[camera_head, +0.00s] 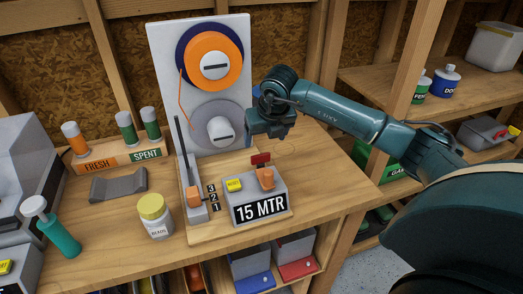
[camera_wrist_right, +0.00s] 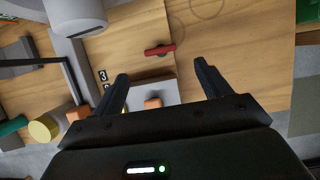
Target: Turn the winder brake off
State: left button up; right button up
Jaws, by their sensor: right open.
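The winder has an upright white panel (camera_head: 164,60) with an orange spool (camera_head: 214,62) above a grey spool (camera_head: 218,128). On its base is a grey box (camera_head: 274,191) marked "15 MTR", with a yellow button (camera_head: 233,184) and an orange knob (camera_head: 266,178). A small red handle (camera_head: 261,160) stands behind the box; which part is the brake is not labelled. My right gripper (camera_head: 269,133) is above and behind the red handle, apart from it. In the right wrist view the open, empty fingers (camera_wrist_right: 160,72) point towards the red handle (camera_wrist_right: 160,50). My left gripper is out of view.
A tall slider (camera_head: 193,193) with numbers stands left of the box. A yellow-lidded jar (camera_head: 154,214), a teal pump bottle (camera_head: 58,232) and a fresh/spent rack (camera_head: 120,153) stand further left. The bench right of the box is clear.

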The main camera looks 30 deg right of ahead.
aim_at(261, 155)
jog(key=p+x, duration=0.1)
jog(key=x, duration=0.6)
jog(key=shift+w+f, duration=0.1)
jog(key=shift+f, duration=0.2)
jog(key=shift+w+f, duration=0.2)
jog(key=shift+f, duration=0.35)
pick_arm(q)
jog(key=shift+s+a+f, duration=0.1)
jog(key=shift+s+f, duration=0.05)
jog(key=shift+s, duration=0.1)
pick_arm(e)
jog(key=shift+c, duration=0.6)
jog(key=c, duration=0.9)
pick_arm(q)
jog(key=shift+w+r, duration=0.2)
pick_arm(e)
jog(key=shift+o, duration=0.2)
